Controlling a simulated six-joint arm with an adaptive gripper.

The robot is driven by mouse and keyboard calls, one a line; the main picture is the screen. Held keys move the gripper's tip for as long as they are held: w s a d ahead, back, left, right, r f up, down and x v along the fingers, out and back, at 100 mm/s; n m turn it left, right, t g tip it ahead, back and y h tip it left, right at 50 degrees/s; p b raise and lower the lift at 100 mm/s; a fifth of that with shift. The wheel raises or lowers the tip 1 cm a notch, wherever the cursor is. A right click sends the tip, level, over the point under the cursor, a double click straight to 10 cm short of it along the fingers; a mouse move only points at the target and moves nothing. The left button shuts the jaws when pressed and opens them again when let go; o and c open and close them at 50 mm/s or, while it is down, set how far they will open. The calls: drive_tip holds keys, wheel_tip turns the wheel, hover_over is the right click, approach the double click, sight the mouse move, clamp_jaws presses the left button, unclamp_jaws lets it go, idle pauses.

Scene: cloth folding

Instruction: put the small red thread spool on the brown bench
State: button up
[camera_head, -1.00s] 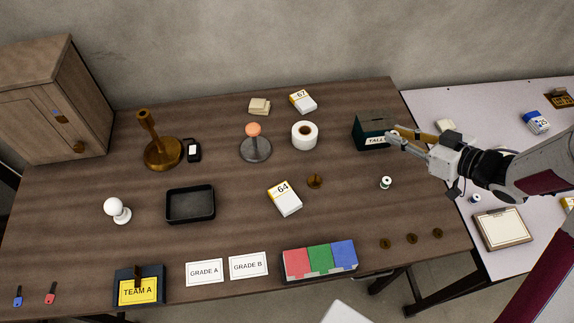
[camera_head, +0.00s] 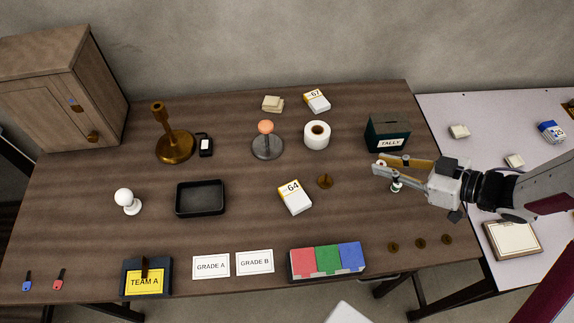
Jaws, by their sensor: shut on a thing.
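My gripper (camera_head: 379,164) hangs over the right part of the brown bench (camera_head: 240,235), its fingers pointing left. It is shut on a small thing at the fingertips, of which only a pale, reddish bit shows. This looks like the small red thread spool (camera_head: 382,162), but the fingers hide most of it. Whether it touches the bench, I cannot tell. A white and dark green spool (camera_head: 396,184) stands on the bench just below the fingers in the picture, partly covered.
A dark green TALLY box (camera_head: 387,135) stands just behind my gripper. A white tape roll (camera_head: 317,135), a card box marked 64 (camera_head: 294,197) and several brown discs (camera_head: 420,243) lie nearby. Bare bench lies between the 64 box and the discs. A white table (camera_head: 440,110) adjoins at right.

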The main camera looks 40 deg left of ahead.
hover_over(374, 194)
drive_tip(key=shift+f, duration=2.95)
drive_tip(key=shift+f, duration=0.1)
drive_tip(key=shift+f, duration=2)
drive_tip(key=shift+f, duration=0.1)
drive_tip(key=o, duration=0.7)
drive_tip(key=shift+c, duration=0.2)
drive_tip(key=shift+v, duration=6.1)
